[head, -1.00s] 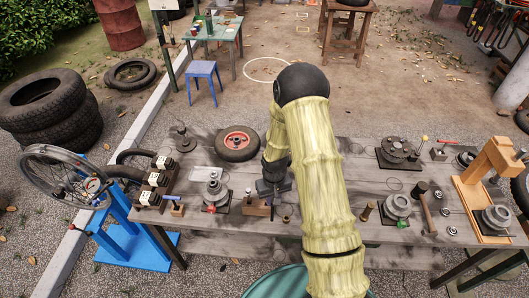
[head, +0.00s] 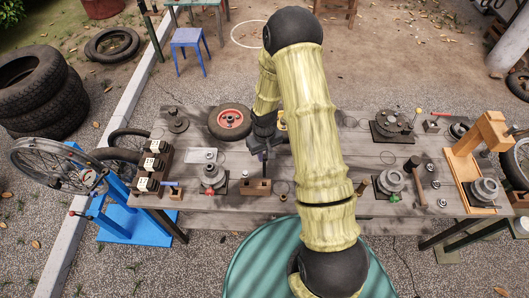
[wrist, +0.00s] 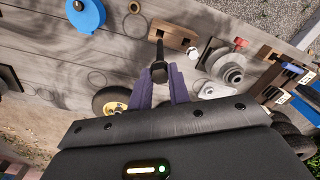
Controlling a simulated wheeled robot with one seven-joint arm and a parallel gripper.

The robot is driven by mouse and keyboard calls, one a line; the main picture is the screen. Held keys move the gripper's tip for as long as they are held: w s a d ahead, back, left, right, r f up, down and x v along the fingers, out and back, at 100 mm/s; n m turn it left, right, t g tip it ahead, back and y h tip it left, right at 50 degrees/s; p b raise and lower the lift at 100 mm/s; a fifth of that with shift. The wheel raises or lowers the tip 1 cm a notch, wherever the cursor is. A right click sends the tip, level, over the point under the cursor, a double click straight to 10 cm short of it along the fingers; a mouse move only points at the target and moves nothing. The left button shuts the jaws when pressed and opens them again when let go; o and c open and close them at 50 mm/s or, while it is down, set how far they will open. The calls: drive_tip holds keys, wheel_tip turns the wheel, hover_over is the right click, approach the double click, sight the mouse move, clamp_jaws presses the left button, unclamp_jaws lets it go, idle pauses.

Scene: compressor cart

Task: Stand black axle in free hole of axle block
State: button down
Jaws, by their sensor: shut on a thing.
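The black axle (wrist: 159,68) is between the purple fingers of my gripper (wrist: 160,85) in the wrist view. Its thin end points away from the gripper and overlaps the axle block in the picture. The axle block (wrist: 174,36) is a brown wooden bar with dark holes in its top; part of it is behind the axle tip. In the head view the block (head: 256,188) lies near the table's front edge, and my gripper (head: 263,145) is behind and above it. The axle appears upright there, apart from the block as far as I can tell.
A pulley on a dark base (head: 214,177) stands left of the block. A red-hubbed wheel (head: 230,121) lies behind it. A small brass ring (head: 283,187) is at the block's right. Several black units (head: 153,165) line the table's left end.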

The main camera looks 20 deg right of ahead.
drive_tip(key=b, duration=0.4)
hover_over(264, 171)
drive_tip(key=shift+w+d+f, duration=0.1)
drive_tip(key=shift+w+f, duration=0.05)
drive_tip(key=shift+f, duration=1.2)
drive_tip(key=shift+w+f, duration=0.15)
drive_tip(key=shift+f, duration=1.15)
drive_tip(key=shift+f+b, duration=2.85)
drive_tip(key=shift+f, duration=0.5)
drive_tip(key=c, duration=0.8)
unclamp_jaws()
drive_tip(key=shift+c, duration=0.2)
drive_tip(key=shift+r, duration=0.1)
wheel_tip(264, 171, up, 7)
drive_tip(key=p, duration=0.5)
